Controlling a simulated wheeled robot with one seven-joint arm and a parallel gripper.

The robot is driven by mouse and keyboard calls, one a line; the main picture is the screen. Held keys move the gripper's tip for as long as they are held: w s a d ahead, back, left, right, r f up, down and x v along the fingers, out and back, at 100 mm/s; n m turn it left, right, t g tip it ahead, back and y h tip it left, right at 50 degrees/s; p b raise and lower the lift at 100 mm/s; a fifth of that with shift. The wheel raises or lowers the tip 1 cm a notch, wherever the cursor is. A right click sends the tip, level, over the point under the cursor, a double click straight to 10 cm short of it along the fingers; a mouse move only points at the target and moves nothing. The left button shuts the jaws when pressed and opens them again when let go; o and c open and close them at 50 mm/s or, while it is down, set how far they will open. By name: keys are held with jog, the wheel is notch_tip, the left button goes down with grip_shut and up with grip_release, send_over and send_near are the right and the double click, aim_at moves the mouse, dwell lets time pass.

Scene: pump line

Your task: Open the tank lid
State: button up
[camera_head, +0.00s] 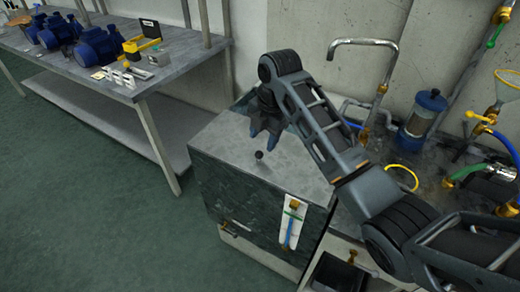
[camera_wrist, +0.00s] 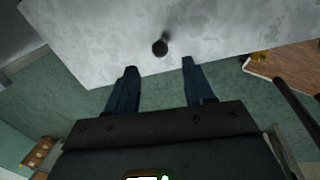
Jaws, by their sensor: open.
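The tank lid (camera_head: 225,150) is the flat grey top of a box-shaped tank (camera_head: 265,212) in the middle of the head view, and it lies flat on the tank. A small black ball knob (camera_head: 259,155) stands on it. The wrist view also shows the lid (camera_wrist: 220,30) and the knob (camera_wrist: 160,47). My gripper (camera_head: 265,132) is above the lid, apart from the knob. In the wrist view its two blue-grey fingers (camera_wrist: 157,65) are spread, with nothing between them, and the knob shows beyond the gap.
A sight gauge with a blue tube (camera_head: 292,222) is on the tank's front. A bent metal pipe (camera_head: 360,42) and a blue-capped filter (camera_head: 421,115) stand at right. A workbench (camera_head: 150,85) with blue motors (camera_head: 98,46) is at left. The green floor between is clear.

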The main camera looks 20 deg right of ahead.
aim_at(260, 153)
jog(key=f, duration=0.4)
jog(key=w+f, duration=0.1)
jog(key=f, duration=0.1)
jog(key=shift+a+f, duration=0.25)
jog(key=shift+f, duration=0.05)
jog(key=shift+c, duration=0.4)
grip_shut()
